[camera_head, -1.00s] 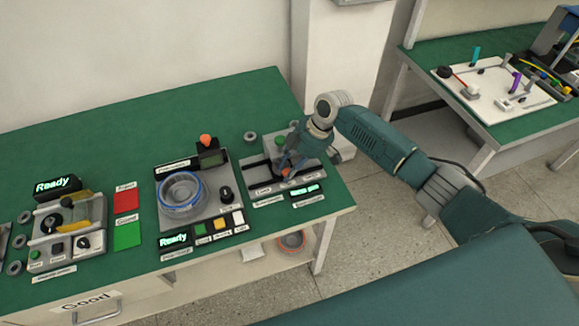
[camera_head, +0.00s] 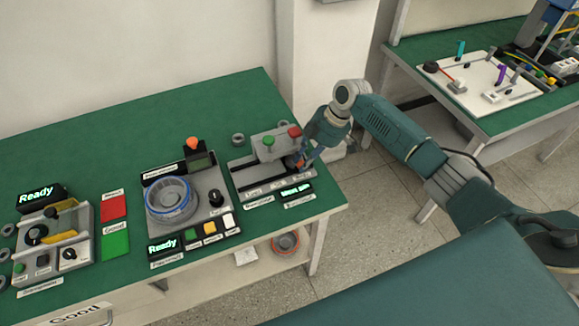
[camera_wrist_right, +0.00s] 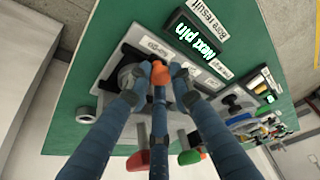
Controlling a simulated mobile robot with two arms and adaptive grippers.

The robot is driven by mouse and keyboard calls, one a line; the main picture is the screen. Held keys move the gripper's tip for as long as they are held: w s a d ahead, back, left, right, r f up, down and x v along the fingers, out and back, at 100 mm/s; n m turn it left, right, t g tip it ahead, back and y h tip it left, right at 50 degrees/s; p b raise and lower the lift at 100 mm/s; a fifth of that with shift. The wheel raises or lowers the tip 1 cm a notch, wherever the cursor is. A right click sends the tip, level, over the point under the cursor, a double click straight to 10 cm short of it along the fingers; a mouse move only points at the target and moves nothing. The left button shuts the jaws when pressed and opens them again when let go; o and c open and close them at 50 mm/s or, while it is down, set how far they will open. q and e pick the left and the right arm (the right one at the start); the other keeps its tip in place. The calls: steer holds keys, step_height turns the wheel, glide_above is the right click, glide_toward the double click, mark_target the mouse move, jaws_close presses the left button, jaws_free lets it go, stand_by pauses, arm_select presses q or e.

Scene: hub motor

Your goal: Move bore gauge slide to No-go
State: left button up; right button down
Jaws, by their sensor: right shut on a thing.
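The bore gauge (camera_head: 240,178) is a grey fixture with a dark rail, at the right end of the green table. Its slide has an orange knob (camera_wrist_right: 159,72), which shows between my fingertips in the wrist view. My right gripper (camera_head: 299,163) is shut on this knob at the right part of the rail. In the wrist view the right gripper (camera_wrist_right: 158,75) covers part of the slide and its labels. The label under the knob cannot be read clearly. The lit display (camera_wrist_right: 200,38) reads "Next pin". My left gripper is not in view.
A green knob (camera_head: 268,141) and a red knob (camera_head: 295,132) stand on the gauge's grey block, close to my right gripper. A station with a blue-rimmed ring (camera_head: 170,198) is to the left. A metal ring (camera_head: 238,139) lies behind the gauge. The table's right edge is near.

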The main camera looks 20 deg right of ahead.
steer(key=shift+w+d+r, duration=0.1)
steer(key=shift+w+d, duration=0.05)
steer(key=c, duration=1.8)
jaws_free()
steer(key=shift+d, duration=0.1)
steer(key=v, duration=1.2)
